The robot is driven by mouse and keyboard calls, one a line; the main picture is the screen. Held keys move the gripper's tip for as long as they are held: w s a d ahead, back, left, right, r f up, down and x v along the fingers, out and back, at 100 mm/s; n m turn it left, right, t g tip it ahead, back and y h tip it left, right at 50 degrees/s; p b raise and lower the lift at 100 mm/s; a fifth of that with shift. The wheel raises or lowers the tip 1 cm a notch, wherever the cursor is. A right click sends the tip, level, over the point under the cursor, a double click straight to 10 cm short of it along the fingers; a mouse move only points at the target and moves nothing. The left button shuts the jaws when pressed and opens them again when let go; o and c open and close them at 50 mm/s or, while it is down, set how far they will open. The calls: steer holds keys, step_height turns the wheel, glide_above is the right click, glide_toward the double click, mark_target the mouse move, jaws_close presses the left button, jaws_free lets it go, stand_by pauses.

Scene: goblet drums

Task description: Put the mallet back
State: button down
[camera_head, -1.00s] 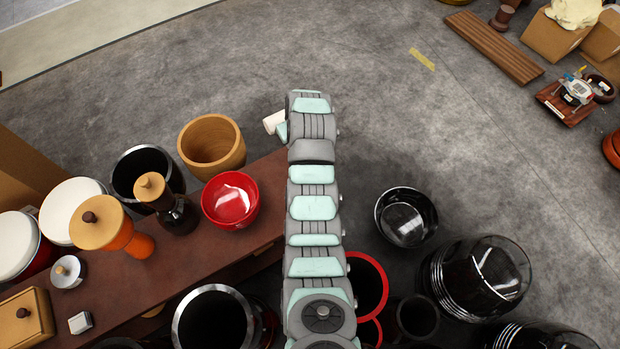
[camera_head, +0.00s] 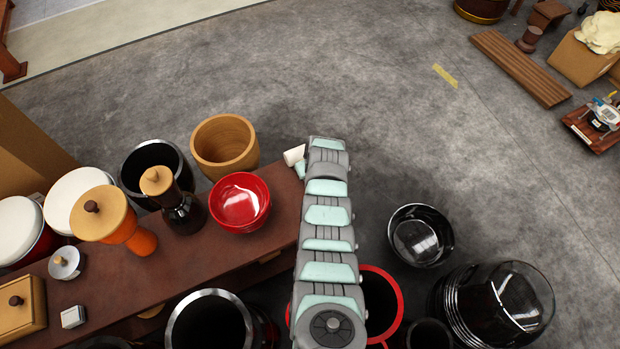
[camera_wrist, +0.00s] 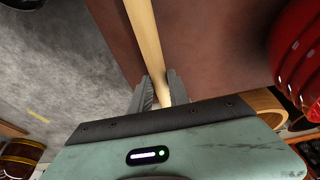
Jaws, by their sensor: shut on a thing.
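The mallet's pale wooden handle (camera_wrist: 146,40) shows in the wrist view, with my gripper (camera_wrist: 160,88) shut on it. The handle runs up out of the top of that view, and no mallet head shows. It passes over the brown bench's edge. In the head view my arm covers the gripper and the handle, near the right end of the brown bench (camera_head: 180,262).
A red bowl (camera_head: 239,202) stands on the bench beside a dark goblet (camera_head: 180,208) and an orange goblet drum (camera_head: 138,241). A wooden tub (camera_head: 224,146) stands behind the bench. Black drums (camera_head: 495,305) stand at right. Open floor lies beyond.

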steer(key=shift+f+b, duration=0.35)
steer(key=shift+f, duration=0.7)
steer(key=shift+f, duration=0.1)
steer(key=shift+f, duration=0.15)
steer(key=c, duration=1.2)
jaws_free()
steer(key=shift+c, duration=0.2)
steer(key=p+v, duration=0.2)
steer(key=v, duration=0.1)
steer(key=shift+r+p, duration=0.3)
steer(key=shift+r, duration=0.05)
steer(key=p+v, duration=0.2)
steer(key=v, duration=0.6)
steer(key=shift+r+p, duration=0.35)
steer(key=shift+s+d, duration=0.15)
